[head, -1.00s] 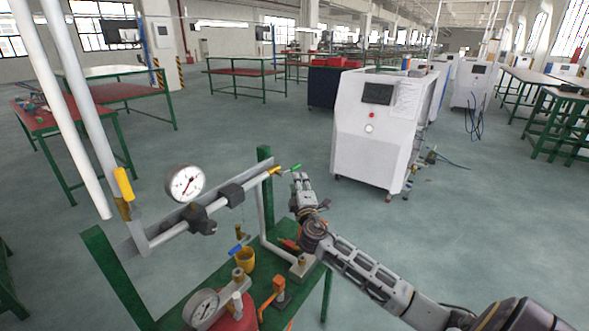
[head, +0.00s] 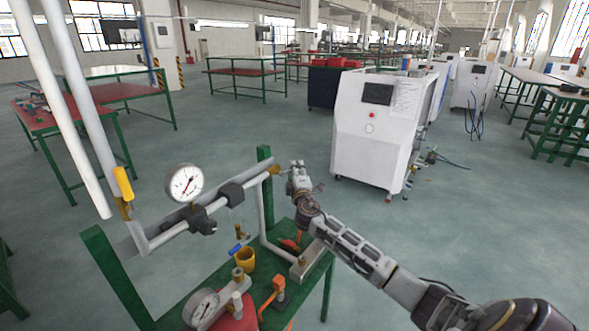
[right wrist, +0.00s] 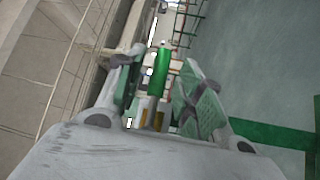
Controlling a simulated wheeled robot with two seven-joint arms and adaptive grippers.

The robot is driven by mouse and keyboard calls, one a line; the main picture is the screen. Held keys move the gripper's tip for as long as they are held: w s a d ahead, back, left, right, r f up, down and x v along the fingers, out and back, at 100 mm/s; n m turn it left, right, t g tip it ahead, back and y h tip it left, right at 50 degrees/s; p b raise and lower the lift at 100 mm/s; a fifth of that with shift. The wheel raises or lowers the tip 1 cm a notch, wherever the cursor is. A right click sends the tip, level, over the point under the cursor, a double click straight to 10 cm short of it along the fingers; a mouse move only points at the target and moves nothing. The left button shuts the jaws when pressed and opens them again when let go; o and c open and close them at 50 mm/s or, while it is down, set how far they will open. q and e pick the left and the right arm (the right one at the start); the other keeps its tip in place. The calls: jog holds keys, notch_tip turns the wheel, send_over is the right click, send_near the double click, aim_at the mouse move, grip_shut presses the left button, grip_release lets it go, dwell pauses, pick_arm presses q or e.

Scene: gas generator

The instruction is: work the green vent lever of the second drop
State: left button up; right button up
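The green vent lever (right wrist: 161,72) stands between the two fingers of my right gripper (right wrist: 158,88) in the right wrist view, with a visible gap on each side. In the head view my right gripper (head: 296,168) is at the far end of the horizontal grey pipe (head: 215,203), beside the brass valve (head: 274,170). The gripper covers the lever there. The fingers are apart and do not appear closed on the lever. My left gripper is not in view.
A pressure gauge (head: 185,183) stands above the pipe. A white cabinet (head: 375,125) stands behind on open floor.

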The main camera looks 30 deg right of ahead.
jog(key=shift+x, duration=1.1)
grip_shut()
